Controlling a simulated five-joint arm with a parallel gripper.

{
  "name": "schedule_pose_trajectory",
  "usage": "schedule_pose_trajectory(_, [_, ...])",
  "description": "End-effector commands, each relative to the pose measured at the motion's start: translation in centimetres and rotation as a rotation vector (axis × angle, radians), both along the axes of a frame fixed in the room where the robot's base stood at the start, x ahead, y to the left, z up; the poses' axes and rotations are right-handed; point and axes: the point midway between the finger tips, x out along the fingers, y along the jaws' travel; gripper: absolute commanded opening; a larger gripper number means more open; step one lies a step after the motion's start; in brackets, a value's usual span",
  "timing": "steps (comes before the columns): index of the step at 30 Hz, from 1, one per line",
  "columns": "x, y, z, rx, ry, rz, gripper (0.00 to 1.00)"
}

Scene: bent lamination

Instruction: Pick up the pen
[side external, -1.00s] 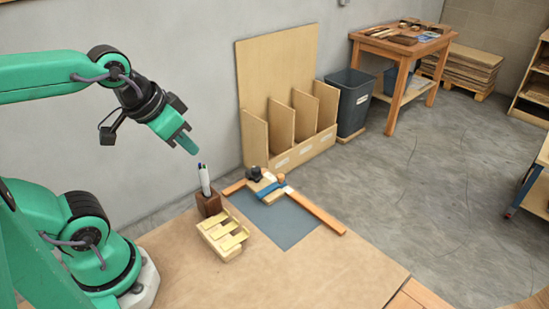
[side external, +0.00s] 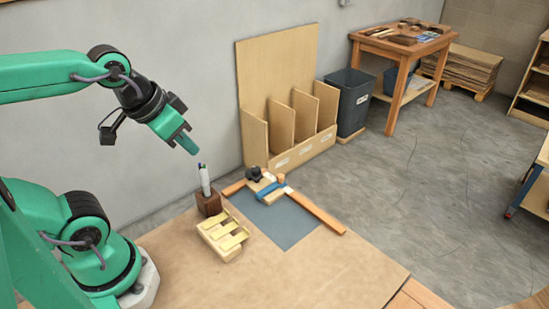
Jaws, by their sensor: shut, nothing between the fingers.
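A white pen (side external: 204,178) with a dark tip stands upright in a small dark brown wooden holder (side external: 208,204) on the work table. Its lower part is hidden in the holder. My gripper (side external: 190,148) is shut and empty, above and a little to the left of the pen in the picture. It points down and to the right. A clear gap shows between its fingertips and the pen's top.
A pale wooden piece with yellow strips (side external: 222,236) lies in front of the holder. A grey mat (side external: 285,223) holds a wooden jig with a blue strip (side external: 268,189) and a dark knob. The table's front right (side external: 330,272) is bare. A wooden rack (side external: 290,115) stands behind.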

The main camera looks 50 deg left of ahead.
Motion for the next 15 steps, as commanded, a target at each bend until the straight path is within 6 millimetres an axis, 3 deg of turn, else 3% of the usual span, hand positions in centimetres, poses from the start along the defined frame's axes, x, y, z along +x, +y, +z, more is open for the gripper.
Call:
schedule_pose_trajectory(10, [0.00,0.00,0.00,0.000,0.000,0.000,0.00])
schedule_pose_trajectory(15, [0.00,0.00,0.00,0.000,0.000,0.000,0.31])
